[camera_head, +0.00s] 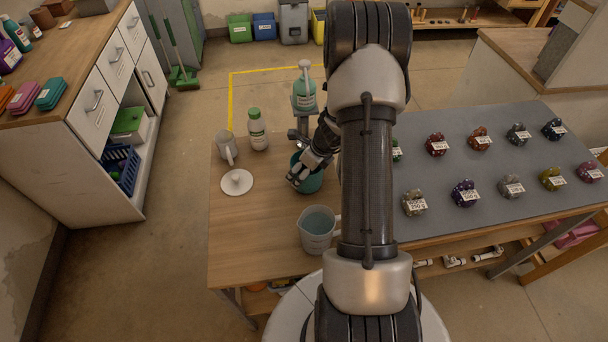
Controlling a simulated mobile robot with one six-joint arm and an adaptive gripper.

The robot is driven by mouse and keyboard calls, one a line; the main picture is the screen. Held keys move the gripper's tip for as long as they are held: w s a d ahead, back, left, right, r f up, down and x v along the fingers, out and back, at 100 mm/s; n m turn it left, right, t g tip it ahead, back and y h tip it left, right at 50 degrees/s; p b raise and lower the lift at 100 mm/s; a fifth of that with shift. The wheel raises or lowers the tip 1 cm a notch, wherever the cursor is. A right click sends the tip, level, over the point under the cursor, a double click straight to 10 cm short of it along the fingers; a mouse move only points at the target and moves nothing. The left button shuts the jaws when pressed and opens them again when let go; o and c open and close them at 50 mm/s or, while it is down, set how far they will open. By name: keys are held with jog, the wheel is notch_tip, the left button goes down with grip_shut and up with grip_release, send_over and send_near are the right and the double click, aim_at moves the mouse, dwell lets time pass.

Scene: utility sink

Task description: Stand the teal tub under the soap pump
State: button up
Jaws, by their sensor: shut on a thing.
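The teal tub (311,183) is on or just above the wooden table, left of my arm. My gripper (300,176) is shut on its rim at the left side, and the gripper and wrist hide part of the tub. The soap pump (305,92) is a teal bottle with a pale pump head, held on a grey stand (298,134) behind the tub. The tub is in front of the stand, nearer to me. I cannot tell whether the tub's base touches the table.
A measuring jug (317,231) with bluish liquid stands in front of the tub. A grey mat (490,165) with several labelled items lies right. The table's front left is clear.

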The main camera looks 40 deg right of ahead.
jog(key=shift+f, duration=0.3)
jog(key=shift+f, duration=0.15)
jog(key=o, duration=1.4)
